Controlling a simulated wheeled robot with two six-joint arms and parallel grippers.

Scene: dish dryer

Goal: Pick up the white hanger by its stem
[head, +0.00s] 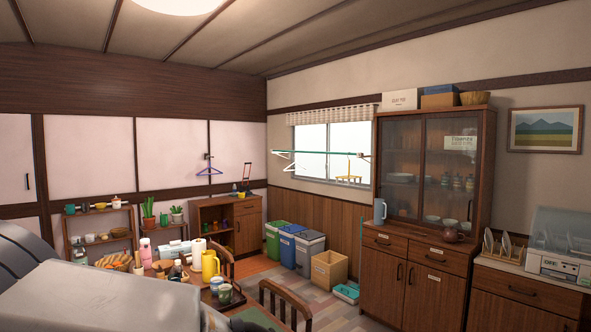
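A green rod (325,153) runs across in front of the window, across the room. A white hanger (283,155) hangs at the left end of this rod. A second white shape, likely another hanger (290,168), shows just below it. They are small, and the stem cannot be made out clearly. A yellow hanger-like piece (348,179) hangs further right. A purple hanger (209,171) hangs against the pale panels on the left. Neither of my grippers shows. Large grey surfaces, perhaps parts of my own arm, fill the lower left.
A dining table with a yellow jug (210,265) and chairs (285,300) stands low in front. Green, blue and grey bins (309,254) and a cardboard box (329,270) stand below the window. A tall wooden cabinet (483,185) stands right of it. Some floor is clear before the bins.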

